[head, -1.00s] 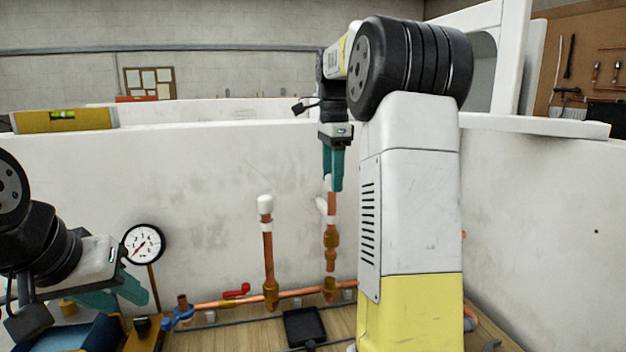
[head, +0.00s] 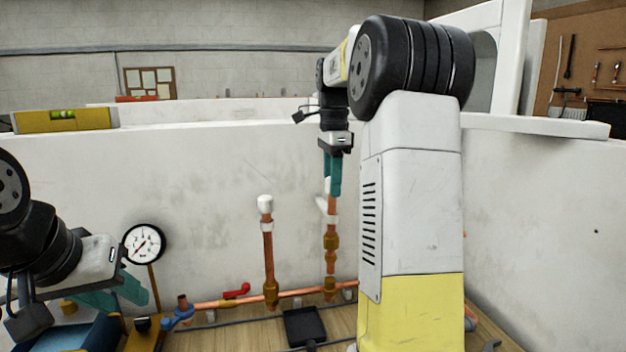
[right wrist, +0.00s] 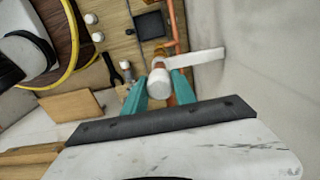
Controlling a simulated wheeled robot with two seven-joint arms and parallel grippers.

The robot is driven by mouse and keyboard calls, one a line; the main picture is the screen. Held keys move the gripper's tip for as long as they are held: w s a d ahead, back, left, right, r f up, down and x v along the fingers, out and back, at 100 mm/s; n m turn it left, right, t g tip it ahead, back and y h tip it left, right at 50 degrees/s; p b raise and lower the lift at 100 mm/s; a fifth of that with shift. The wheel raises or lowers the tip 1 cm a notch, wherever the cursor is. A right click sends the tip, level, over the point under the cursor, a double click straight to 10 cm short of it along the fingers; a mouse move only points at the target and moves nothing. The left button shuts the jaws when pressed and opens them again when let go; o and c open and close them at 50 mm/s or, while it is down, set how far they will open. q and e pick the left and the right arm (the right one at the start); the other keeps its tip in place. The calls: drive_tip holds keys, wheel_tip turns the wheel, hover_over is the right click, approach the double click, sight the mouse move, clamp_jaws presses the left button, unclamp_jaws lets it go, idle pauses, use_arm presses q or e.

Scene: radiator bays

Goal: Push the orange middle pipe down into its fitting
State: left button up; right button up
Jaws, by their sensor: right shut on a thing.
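The orange middle pipe (head: 331,205) stands upright against the white wall, its lower end at a brass fitting (head: 331,240). How deep it sits there I cannot tell. My right gripper (head: 333,190) is shut on the pipe's upper part from above, its teal fingers pointing down. In the right wrist view, the white cap (right wrist: 159,83) of the pipe shows between the two fingers (right wrist: 160,90). My left gripper (head: 128,300) is open and empty at the lower left, away from the pipes.
A second copper pipe (head: 268,245) with a white cap stands to the left. A pressure gauge (head: 143,243), a red valve handle (head: 237,291) and a black tray (head: 303,327) are nearby. My right arm hides the area to the right of the middle pipe.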

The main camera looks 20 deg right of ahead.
drive_tip(key=shift+f, duration=1.6)
drive_tip(key=o, duration=1.1)
drive_tip(key=shift+o, duration=0.2)
wheel_tip(320, 180, up, 7)
drive_tip(key=shift+f, duration=0.2)
drive_tip(key=shift+r, duration=0.2)
